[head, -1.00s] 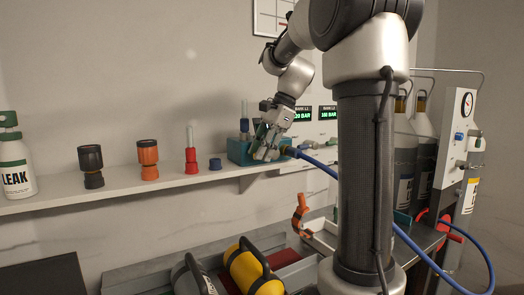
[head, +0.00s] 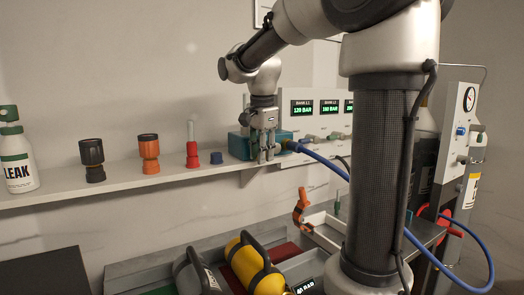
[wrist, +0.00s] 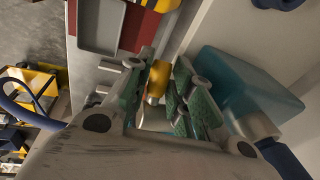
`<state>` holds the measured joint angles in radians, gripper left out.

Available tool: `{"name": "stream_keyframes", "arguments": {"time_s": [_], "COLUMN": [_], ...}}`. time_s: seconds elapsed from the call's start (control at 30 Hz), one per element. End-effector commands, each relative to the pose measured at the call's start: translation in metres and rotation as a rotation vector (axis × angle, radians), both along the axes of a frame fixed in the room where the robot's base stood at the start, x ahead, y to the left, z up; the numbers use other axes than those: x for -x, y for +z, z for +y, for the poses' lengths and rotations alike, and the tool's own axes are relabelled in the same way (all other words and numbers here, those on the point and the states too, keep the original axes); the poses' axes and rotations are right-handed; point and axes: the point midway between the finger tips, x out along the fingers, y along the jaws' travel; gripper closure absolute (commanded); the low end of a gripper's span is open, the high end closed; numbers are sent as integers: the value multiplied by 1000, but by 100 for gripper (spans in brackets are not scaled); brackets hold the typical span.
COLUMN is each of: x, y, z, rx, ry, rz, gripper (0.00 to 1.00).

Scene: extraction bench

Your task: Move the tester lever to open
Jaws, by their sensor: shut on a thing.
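The tester is a teal box (head: 238,145) on the wall shelf, with a blue hose at its right end. The box also fills the right side of the wrist view (wrist: 245,85). My gripper (head: 265,157) points down at the front of the box. In the wrist view, its green-padded fingers (wrist: 160,100) are closed around a small yellow piece (wrist: 158,78), which appears to be the tester lever. My fingers hide most of the lever in the head view, so its angle is unclear.
On the shelf left of the tester stand a blue cap (head: 216,158), a red fitting (head: 192,150), an orange fitting (head: 149,152), a black fitting (head: 92,160) and a LEAK bottle (head: 17,160). The blue hose (head: 325,163) runs right. A yellow cylinder (head: 248,262) lies below.

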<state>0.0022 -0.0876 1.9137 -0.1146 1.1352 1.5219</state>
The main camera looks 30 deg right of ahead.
Motion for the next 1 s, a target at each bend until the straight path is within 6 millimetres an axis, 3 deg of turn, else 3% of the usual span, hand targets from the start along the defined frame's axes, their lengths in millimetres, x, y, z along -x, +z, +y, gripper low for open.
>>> {"name": "stream_keyframes", "arguments": {"time_s": [0.5, 0.53, 0.57, 0.87, 1.0], "x": [0, 0, 0, 0, 1], "y": [-1, -1, -1, 0, 11], "z": [0, 0, 0, 0, 1], "rx": [23, 23, 23, 23, 23], "ry": [0, 0, 0, 0, 0], "rz": [-2, -1, -1, -1, -2], "gripper": [100, 72, 68, 68, 68]}}
